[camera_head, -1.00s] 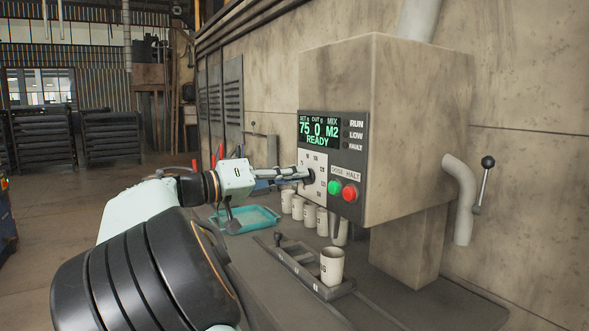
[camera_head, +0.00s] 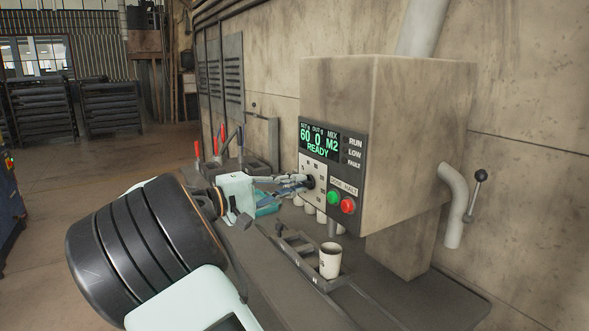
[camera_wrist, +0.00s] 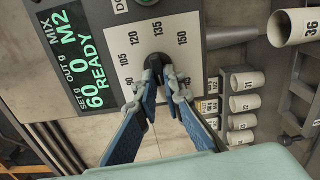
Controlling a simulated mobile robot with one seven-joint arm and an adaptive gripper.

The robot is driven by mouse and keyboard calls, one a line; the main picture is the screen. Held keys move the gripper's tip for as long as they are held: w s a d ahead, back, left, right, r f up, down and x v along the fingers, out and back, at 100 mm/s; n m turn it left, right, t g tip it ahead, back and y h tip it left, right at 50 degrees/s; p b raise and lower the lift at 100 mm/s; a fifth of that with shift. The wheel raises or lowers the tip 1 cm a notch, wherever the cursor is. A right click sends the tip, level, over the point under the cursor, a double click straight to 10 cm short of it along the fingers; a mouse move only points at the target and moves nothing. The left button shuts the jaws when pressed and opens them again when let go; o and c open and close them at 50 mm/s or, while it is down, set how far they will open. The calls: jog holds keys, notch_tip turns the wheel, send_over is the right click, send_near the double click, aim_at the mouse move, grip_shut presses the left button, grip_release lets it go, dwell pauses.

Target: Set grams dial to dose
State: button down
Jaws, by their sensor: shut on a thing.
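The grams dial is a dark knob (camera_wrist: 155,61) on a pale plate (camera_wrist: 190,38) marked with numbers such as 105, 120, 135 and 150. The plate (camera_head: 318,205) is on the front of the dosing machine in the head view. My gripper (camera_wrist: 162,75) is shut on the knob; its fingers hide part of the knob and the lower scale. In the head view my gripper (camera_head: 305,182) reaches the plate from the left. The green display (camera_head: 320,140) reads SET 60, OUT 0, MIX M2, READY.
A green DOSE button (camera_head: 333,198) and a red HALT button (camera_head: 348,206) sit just right of the plate. A pale cup (camera_head: 330,262) stands on the bench rail below. Several numbered cups (camera_wrist: 243,104) stand near the machine. A lever (camera_head: 477,190) is at the right.

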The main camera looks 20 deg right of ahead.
jog(key=n+p, duration=0.7)
jog(key=p, duration=0.2)
jog(key=shift+s+f+n, duration=0.1)
jog(key=shift+s+n, duration=0.05)
jog(key=shift+n, duration=0.15)
jog(key=shift+f+n+p, duration=0.15)
jog(key=shift+n+p, duration=0.55)
jog(key=shift+p, duration=0.1)
jog(key=shift+f, duration=0.1)
jog(key=c, duration=2)
grip_release()
jog(key=shift+c, duration=0.2)
jog(key=shift+a, duration=0.1)
